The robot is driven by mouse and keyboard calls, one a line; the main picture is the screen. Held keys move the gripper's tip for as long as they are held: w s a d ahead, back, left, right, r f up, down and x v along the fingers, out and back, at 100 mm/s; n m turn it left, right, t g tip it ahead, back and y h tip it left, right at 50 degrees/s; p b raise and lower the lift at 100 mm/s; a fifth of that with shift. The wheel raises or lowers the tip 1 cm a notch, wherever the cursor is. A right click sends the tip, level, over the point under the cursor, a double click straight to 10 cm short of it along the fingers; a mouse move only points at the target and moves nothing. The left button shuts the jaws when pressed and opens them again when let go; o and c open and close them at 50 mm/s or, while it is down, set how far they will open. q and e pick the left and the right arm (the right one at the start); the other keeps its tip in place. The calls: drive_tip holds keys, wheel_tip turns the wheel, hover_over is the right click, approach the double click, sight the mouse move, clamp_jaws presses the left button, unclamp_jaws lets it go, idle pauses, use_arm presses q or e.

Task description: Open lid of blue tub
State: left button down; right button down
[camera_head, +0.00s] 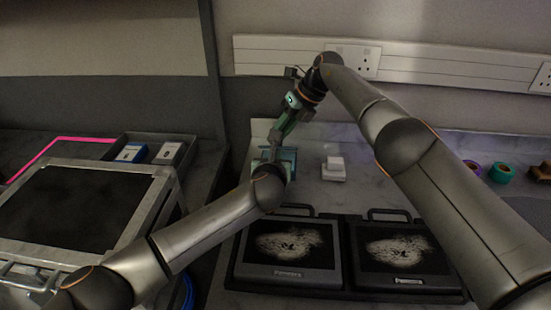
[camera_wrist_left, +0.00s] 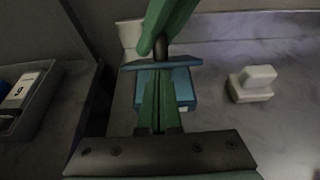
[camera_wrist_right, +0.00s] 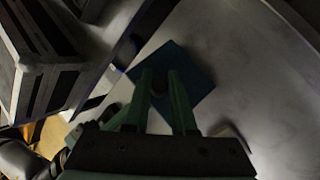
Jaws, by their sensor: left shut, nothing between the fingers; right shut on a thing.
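The blue tub (camera_head: 288,158) stands on the counter, partly hidden behind my left wrist; the left wrist view shows its body (camera_wrist_left: 183,88). Its flat blue lid (camera_wrist_left: 185,63) sits above the body and looks raised and slightly offset; the size of any gap is unclear. My right gripper (camera_wrist_right: 160,80) comes from above, shut on the dark knob (camera_wrist_left: 161,46) of the lid. The square lid (camera_wrist_right: 196,72) fills the space beyond its fingers. My left gripper (camera_wrist_left: 160,84) is shut and empty, its fingers in front of the tub; contact is unclear.
A white block (camera_head: 333,169) stands right of the tub. Two dark framed cases (camera_head: 290,246) lie in front. A grey tray (camera_head: 160,150) with small boxes and a large metal-edged case (camera_head: 75,208) are at left. Tape rolls (camera_head: 502,172) lie far right.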

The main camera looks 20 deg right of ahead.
drive_tip(key=c, duration=0.9)
unclamp_jaws()
drive_tip(key=shift+f, duration=0.15)
drive_tip(key=shift+o, duration=0.8)
drive_tip(key=shift+s+a, duration=0.1)
